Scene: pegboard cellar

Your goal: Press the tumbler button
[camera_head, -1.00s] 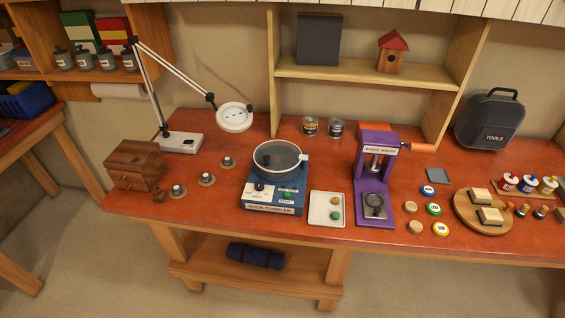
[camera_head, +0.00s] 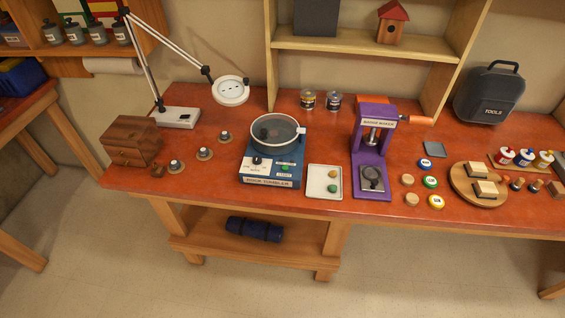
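The rock tumbler (camera_head: 271,168) stands on the red-brown workbench, left of the bench's middle. It has a blue base and a round grey drum (camera_head: 275,131) on top. Neither of my grippers shows in the head view.
A white tray (camera_head: 324,192) with two stones sits right of the tumbler. A purple press (camera_head: 371,150) with an orange handle stands further right. Left are small round pieces (camera_head: 204,154), a wooden drawer box (camera_head: 131,141) and a lamp (camera_head: 231,91). Open floor lies in front.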

